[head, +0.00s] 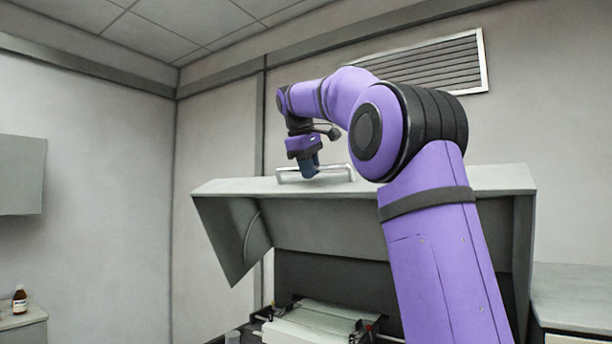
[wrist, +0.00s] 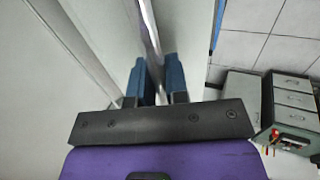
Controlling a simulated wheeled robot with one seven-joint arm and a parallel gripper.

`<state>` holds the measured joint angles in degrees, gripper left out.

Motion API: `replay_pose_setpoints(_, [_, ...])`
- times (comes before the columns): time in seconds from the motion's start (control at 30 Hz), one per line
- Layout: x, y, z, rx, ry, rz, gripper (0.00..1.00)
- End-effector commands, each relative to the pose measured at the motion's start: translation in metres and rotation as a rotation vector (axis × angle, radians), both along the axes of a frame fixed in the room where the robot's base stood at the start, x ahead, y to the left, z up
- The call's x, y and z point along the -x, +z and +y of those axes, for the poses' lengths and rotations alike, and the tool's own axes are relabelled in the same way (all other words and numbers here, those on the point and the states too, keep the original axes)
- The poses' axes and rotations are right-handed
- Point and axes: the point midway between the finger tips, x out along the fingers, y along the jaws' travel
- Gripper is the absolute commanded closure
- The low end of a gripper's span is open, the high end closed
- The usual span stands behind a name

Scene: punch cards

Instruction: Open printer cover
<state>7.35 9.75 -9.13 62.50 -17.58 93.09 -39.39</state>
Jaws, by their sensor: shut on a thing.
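The printer cover (head: 236,187) is a grey hinged lid, tilted up high over the printer's open interior in the head view. A silver bar handle (head: 336,168) sits on the cover's upper face. My gripper (head: 310,167) is shut on this handle, its blue fingers pointing down at it. In the wrist view my gripper (wrist: 160,72) has a blue finger on each side of the handle (wrist: 149,28), with the grey cover (wrist: 105,35) behind and to the left. My arm hides part of the cover's right side.
A white roller or paper bed (head: 315,322) shows inside the printer below the cover. A brown bottle (head: 20,300) stands on a counter at far left. A wall cabinet (head: 20,175) hangs above it. A counter (head: 572,290) is at right. Drawer units (wrist: 290,100) stand on the tiled floor.

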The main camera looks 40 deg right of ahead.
Motion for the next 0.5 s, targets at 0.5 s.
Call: replay_pose_setpoints(0.5, [-0.0003, -0.0005, -0.0002, 0.0, 0.0, 0.001, 0.62])
